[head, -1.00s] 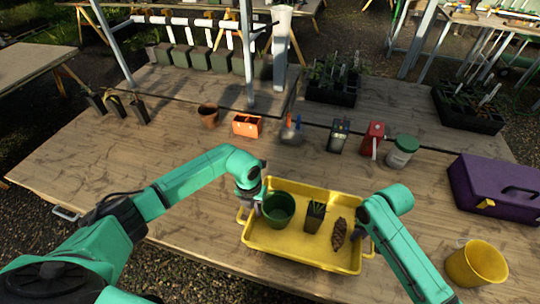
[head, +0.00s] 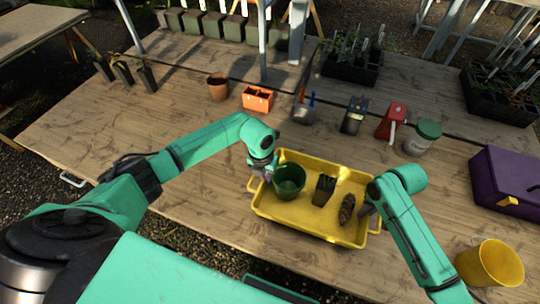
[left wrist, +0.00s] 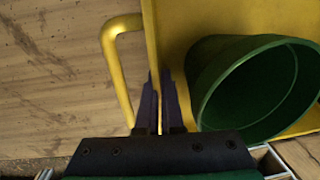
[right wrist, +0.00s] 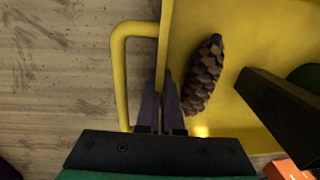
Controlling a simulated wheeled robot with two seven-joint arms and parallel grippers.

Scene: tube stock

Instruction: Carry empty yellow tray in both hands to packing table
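The yellow tray (head: 300,222) lies on the wooden table in the head view.
A yellow bucket (head: 490,264) and a purple toolbox (head: 507,183) stand to the right. Behind the tray are a terracotta pot (head: 218,87), an orange box (head: 257,98), a red item (head: 392,122) and a green-lidded jar (head: 422,138). The table's left side is mostly bare.

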